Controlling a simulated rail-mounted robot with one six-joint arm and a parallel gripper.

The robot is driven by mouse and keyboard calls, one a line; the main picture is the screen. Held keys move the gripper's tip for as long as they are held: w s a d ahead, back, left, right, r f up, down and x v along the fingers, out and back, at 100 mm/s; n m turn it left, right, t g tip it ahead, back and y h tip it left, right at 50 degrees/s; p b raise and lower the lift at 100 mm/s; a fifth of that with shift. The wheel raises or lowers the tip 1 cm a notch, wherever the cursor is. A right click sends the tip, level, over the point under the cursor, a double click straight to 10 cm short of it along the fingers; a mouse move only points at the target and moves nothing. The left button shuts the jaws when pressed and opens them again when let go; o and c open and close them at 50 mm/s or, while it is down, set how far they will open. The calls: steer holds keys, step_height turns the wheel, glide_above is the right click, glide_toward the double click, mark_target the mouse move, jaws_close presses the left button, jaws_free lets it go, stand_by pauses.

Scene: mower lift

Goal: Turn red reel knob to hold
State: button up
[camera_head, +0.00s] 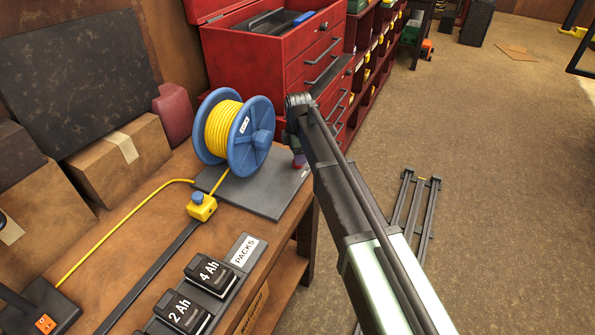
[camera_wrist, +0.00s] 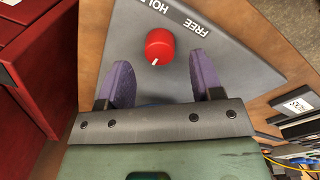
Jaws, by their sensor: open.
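The red knob (camera_wrist: 160,46) stands on the grey base plate (camera_wrist: 235,60) in the wrist view. Its white mark is on the lower edge, slightly left. The labels HOLD and FREE are upside down above and right of it; HOLD is cut by the frame edge. My gripper (camera_wrist: 160,62) is open, with purple fingers left and right of the knob's near side and visible gaps. In the head view my gripper (camera_head: 299,160) is at the plate's right edge, mostly behind my arm, and the knob cannot be made out. The blue reel (camera_head: 258,138) with yellow cable stands on the plate.
A yellow box with a blue button (camera_head: 201,207) sits on the cable. Battery packs (camera_head: 208,272) line the bench front. A red tool chest (camera_head: 290,62) stands behind the bench. A cardboard box (camera_head: 120,160) is at left. Open floor (camera_head: 500,180) lies to the right.

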step_height(320, 180, down, 3)
steer(key=shift+f+b, duration=0.2)
steer(key=shift+b, duration=0.6)
steer(key=shift+r, duration=0.15)
steer(key=c, duration=0.9)
